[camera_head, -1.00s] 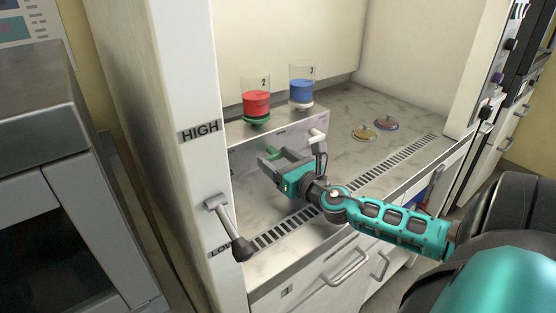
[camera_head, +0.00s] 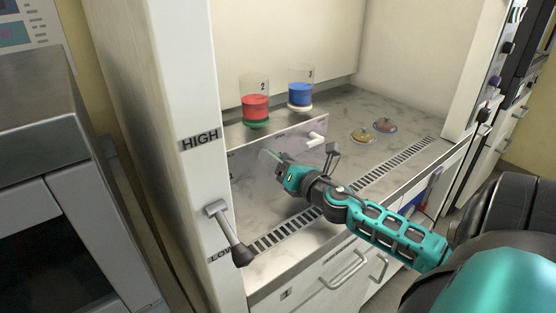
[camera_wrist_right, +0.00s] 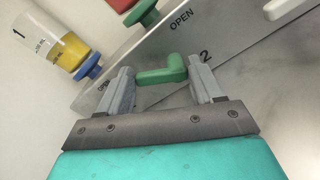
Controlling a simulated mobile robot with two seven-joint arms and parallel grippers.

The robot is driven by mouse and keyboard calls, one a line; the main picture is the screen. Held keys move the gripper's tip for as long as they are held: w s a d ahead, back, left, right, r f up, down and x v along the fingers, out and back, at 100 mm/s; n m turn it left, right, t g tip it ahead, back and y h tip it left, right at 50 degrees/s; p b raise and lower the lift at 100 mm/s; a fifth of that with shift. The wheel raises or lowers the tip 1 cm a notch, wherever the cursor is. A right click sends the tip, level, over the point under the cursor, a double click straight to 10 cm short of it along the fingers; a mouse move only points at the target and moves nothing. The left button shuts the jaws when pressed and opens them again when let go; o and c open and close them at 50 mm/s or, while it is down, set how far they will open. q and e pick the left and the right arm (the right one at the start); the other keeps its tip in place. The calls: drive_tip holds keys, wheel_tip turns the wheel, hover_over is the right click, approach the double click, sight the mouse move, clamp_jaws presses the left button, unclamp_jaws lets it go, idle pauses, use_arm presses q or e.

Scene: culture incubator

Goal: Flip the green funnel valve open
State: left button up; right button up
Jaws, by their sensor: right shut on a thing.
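The green valve handle (camera_wrist_right: 165,71) is an L-shaped lever on the pale panel (camera_wrist_right: 190,42) below funnel 2, seen in the right wrist view. My right gripper (camera_wrist_right: 160,80) has its two grey fingers on either side of the handle and is shut on it. In the head view my right gripper (camera_head: 268,160) is at the panel and hides the green handle. Funnel 2 (camera_head: 256,106) holds red liquid and has a green collar; it stands upright above the panel. My left gripper is not in view.
Funnel 3 (camera_head: 300,93) with blue liquid stands to the right, with a white valve handle (camera_head: 317,138) below it. Funnel 1 (camera_wrist_right: 62,43) with yellow liquid shows in the wrist view. A sash lever (camera_head: 229,232) is at the left.

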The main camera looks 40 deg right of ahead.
drive_tip(key=shift+d+r+m, duration=0.15)
drive_tip(key=shift+m, duration=0.85)
drive_tip(key=m, duration=0.1)
drive_tip(key=m+p, duration=0.1)
drive_tip(key=shift+d+r+m+p, duration=0.1)
drive_tip(key=shift+d+m+p, duration=0.1)
drive_tip(key=shift+m+p, duration=0.1)
drive_tip(key=m+p, duration=0.1)
drive_tip(key=m, duration=0.2)
drive_tip(key=d+m+p, duration=0.1)
drive_tip(key=m, duration=0.1)
drive_tip(key=shift+s+m+p, duration=0.1)
drive_tip(key=shift+m+p, duration=0.25)
drive_tip(key=shift+m, duration=0.05)
drive_tip(key=shift+d+m+p, duration=0.1)
drive_tip(key=shift+m+p, duration=0.2)
drive_tip(key=shift+m, duration=0.5)
drive_tip(key=o, duration=1.1)
drive_tip(key=shift+c, duration=0.2)
